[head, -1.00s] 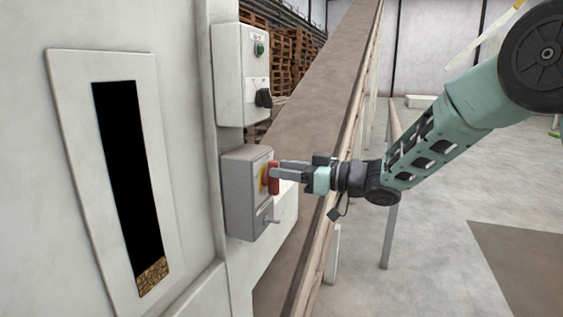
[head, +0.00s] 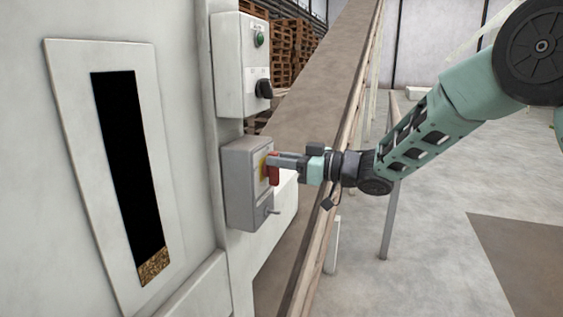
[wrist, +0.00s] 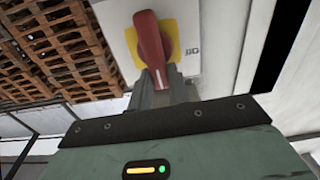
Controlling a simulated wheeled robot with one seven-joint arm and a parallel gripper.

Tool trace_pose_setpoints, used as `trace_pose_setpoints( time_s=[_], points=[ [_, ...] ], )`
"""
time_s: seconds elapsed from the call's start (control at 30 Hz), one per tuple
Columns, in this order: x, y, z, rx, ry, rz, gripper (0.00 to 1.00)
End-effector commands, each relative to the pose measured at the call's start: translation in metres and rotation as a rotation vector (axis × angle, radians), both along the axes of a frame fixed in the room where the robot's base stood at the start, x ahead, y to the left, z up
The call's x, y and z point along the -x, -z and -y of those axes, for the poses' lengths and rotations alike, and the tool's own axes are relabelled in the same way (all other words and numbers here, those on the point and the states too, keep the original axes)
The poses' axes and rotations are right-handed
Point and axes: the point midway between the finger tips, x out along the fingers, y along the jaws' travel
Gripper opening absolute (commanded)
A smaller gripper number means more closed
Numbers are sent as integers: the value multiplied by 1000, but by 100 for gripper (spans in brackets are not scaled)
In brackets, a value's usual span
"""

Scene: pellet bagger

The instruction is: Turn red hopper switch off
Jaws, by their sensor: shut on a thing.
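The red hopper switch (head: 273,170) is a red handle on a yellow plate, on the front of a grey box (head: 240,190) fixed to the white machine. In the wrist view the red handle (wrist: 151,48) stands on its yellow plate (wrist: 176,35), with its narrow end and a pale mark towards my gripper. My gripper (head: 277,161) reaches in from the right, level with the handle. It is shut on the red handle, and the fingers (wrist: 162,92) meet its near end. The fingertips partly hide the handle in the head view.
A white box (head: 242,65) with a green button (head: 259,40) and a black knob (head: 264,89) sits above the grey box. A small lever (head: 272,210) sticks out below the handle. A sloping conveyor (head: 310,110) runs behind my gripper. Open floor lies to the right.

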Motion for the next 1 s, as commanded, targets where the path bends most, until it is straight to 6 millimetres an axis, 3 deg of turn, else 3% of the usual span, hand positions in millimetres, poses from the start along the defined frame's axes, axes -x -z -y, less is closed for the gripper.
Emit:
trace_pose_setpoints(
  time_s=[0.27, 1.0],
  points=[
    [4, 10, -1, 55, 0, 141, 0],
    [17, 21, -5, 294, 1, 789, 0]
  ],
)
